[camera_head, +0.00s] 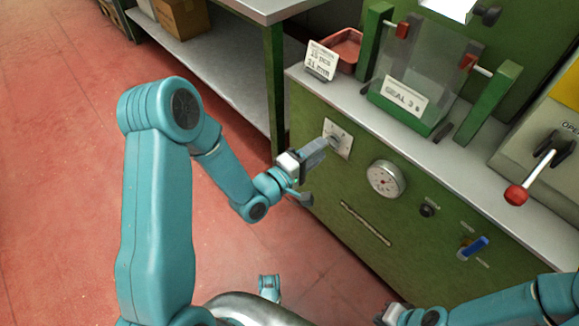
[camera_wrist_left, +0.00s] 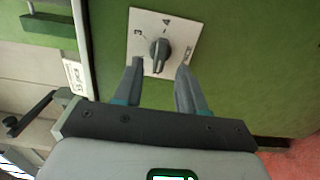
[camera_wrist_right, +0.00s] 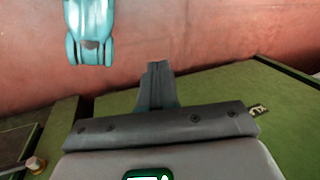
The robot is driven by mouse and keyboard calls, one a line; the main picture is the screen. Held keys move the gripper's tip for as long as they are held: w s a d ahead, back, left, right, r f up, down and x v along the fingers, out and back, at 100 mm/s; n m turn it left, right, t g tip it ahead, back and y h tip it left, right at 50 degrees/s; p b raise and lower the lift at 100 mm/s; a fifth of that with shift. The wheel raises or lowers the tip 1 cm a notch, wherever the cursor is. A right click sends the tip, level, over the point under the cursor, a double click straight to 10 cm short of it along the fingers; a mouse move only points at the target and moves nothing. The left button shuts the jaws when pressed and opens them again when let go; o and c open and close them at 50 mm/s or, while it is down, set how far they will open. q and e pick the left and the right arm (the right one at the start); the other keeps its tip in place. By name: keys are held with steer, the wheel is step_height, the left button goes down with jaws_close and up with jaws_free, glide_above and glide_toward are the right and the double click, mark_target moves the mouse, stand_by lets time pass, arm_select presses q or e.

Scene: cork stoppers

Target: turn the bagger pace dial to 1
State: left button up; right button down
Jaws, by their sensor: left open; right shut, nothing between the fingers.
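A dark rotary dial (camera_wrist_left: 159,50) sits on a white square plate (camera_wrist_left: 176,22) on the green cabinet front. The plate (camera_head: 342,132) shows in the head view, with the dial mostly behind my gripper. In the left wrist view a 3 is left of the knob, and a small mark is above it. Lettering at the plate's right edge is partly covered by a finger. I cannot tell which mark the knob points to. My left gripper (camera_wrist_left: 161,67) is open, its fingertips either side of the knob; contact is unclear. My right gripper (camera_wrist_right: 157,66) is shut and empty, away from the dial.
A round gauge (camera_head: 386,179), a dark knob (camera_head: 428,210) and a blue-handled switch (camera_head: 473,247) are on the same panel. A red-knobbed lever (camera_head: 517,193) stands at the right. A clear guard with a SEAL sign (camera_head: 404,96) is on the counter above.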

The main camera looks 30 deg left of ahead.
arm_select(q)
steer(key=p+v, duration=0.5)
steer(key=v, duration=0.8)
steer(key=shift+s+p, duration=0.3)
steer(key=shift+p, duration=0.05)
steer(key=shift+r, duration=0.1)
